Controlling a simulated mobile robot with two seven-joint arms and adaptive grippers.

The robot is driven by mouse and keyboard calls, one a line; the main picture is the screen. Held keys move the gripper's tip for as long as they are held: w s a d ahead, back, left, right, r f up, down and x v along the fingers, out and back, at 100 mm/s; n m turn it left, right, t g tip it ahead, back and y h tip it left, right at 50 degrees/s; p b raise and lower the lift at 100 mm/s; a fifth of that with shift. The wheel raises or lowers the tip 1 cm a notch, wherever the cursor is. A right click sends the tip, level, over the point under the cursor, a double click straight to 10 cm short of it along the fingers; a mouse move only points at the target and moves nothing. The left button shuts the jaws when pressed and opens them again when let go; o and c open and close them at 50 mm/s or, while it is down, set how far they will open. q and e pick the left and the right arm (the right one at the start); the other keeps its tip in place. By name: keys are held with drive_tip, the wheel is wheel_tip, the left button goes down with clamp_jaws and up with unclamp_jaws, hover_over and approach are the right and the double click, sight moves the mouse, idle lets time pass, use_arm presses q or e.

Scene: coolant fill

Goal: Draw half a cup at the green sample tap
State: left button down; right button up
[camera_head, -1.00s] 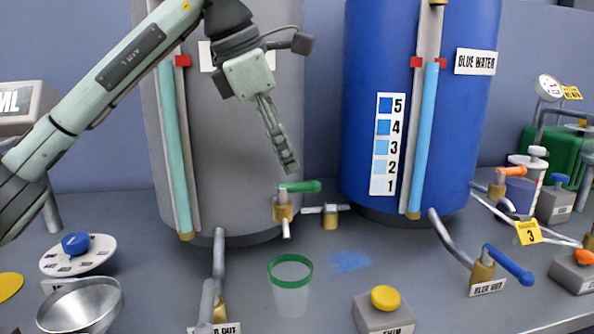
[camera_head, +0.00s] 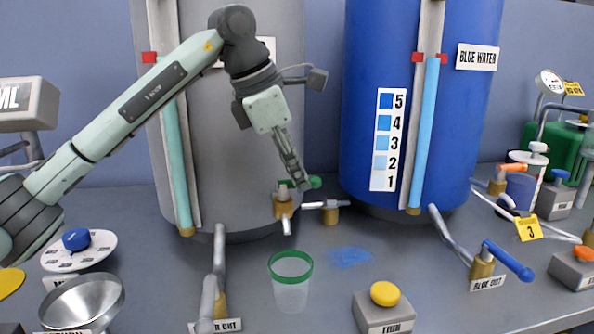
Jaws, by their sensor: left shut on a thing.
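The green sample tap has a brass body (camera_head: 283,208) low on the grey tank, with a short spout (camera_head: 287,228) pointing down. Its green handle (camera_head: 315,182) points right and is partly hidden by my gripper. My left gripper (camera_head: 301,186) reaches down to the handle and is shut on it. A clear cup with a green rim (camera_head: 290,290) stands upright on the bench, below the spout in the picture. I cannot tell if it is directly under the spout. I see no liquid in it. My right gripper is not in view.
The grey tank (camera_head: 240,130) and blue water tank (camera_head: 375,60) stand behind. A yellow button box (camera_head: 383,318) is right of the cup, a metal funnel (camera_head: 82,303) at left. A blue-handled tap (camera_head: 508,262) is at right. A blue stain (camera_head: 348,257) marks the bench.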

use_arm(q)
drive_tip(key=shift+r+m, duration=0.1)
drive_tip(key=shift+m, duration=0.3)
drive_tip(key=shift+s+a+m+g+p, duration=0.1)
drive_tip(key=shift+s+m+g+p, duration=0.05)
drive_tip(key=shift+m+g+p, duration=0.2)
drive_tip(key=shift+s+m+h, duration=0.1)
drive_tip(key=shift+m+h, duration=0.2)
drive_tip(key=shift+m, duration=0.25)
drive_tip(key=c, duration=1.5)
unclamp_jaws()
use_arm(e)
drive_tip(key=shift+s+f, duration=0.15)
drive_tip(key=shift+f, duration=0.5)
use_arm(q)
drive_tip(key=shift+o, duration=0.2)
drive_tip(key=v, duration=1.2)
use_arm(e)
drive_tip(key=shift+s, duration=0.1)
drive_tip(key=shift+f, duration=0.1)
